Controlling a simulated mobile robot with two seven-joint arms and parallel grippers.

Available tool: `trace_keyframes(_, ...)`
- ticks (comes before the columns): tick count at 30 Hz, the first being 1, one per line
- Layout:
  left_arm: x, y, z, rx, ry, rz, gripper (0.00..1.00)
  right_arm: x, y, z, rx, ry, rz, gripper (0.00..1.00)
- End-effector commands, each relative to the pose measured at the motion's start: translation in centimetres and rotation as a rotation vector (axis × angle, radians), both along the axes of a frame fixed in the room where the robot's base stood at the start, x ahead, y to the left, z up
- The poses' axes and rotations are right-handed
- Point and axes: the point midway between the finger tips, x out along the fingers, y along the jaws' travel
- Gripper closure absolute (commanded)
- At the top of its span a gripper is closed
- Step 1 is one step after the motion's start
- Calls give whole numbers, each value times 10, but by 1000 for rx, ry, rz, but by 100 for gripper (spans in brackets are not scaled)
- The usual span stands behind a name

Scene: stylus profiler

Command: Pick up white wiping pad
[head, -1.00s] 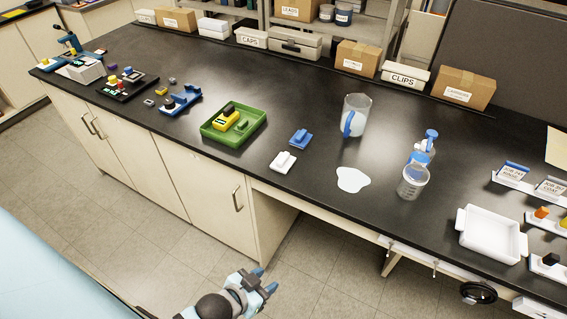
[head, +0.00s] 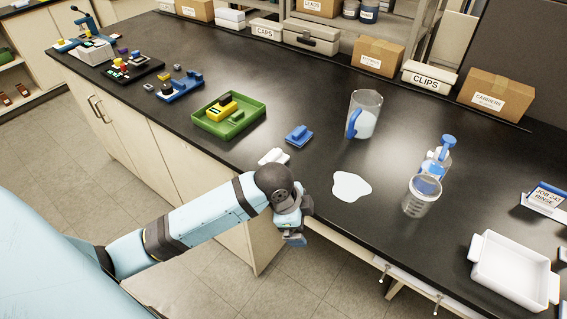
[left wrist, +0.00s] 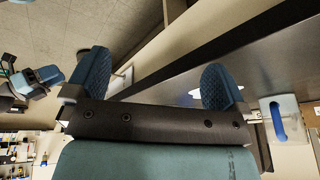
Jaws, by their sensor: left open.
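The white wiping pad (head: 273,157) lies on the black bench top near its front edge, partly hidden behind my left wrist in the head view. A blue pad (head: 299,136) of similar shape lies just behind it. My left gripper (head: 294,239) is open and empty, in front of the bench edge, nearer the camera and to the right of the white pad. Its two blue fingers stand wide apart in the left wrist view (left wrist: 158,85). I cannot make out the white pad there.
A white puddle (head: 351,186) lies right of the pad. A green tray (head: 250,118) is left; a white tray (head: 515,293) is far right.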

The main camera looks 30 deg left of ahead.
Motion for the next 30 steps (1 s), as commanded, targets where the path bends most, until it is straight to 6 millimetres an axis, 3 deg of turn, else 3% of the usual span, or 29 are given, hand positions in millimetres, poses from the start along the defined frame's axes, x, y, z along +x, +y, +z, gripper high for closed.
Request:
trace_keyframes(1,4,7,3,48,16,-50,0,-2,2,-11,3,3,2,57)
trace_keyframes(8,61,44,35,167,47,-261,0,-7,4,-7,5,11,7,57)
trace_keyframes(15,120,115,93,282,120,-433,0,-10,6,-10,8,15,4,57)
trace_keyframes(21,142,159,133,312,162,-490,0,-5,1,-11,3,8,0,57)
trace_keyframes(26,146,170,140,312,174,-505,0,-5,0,-11,1,8,-1,57)
trace_keyframes(30,145,170,117,310,177,-505,0,-5,1,-11,1,9,0,57)
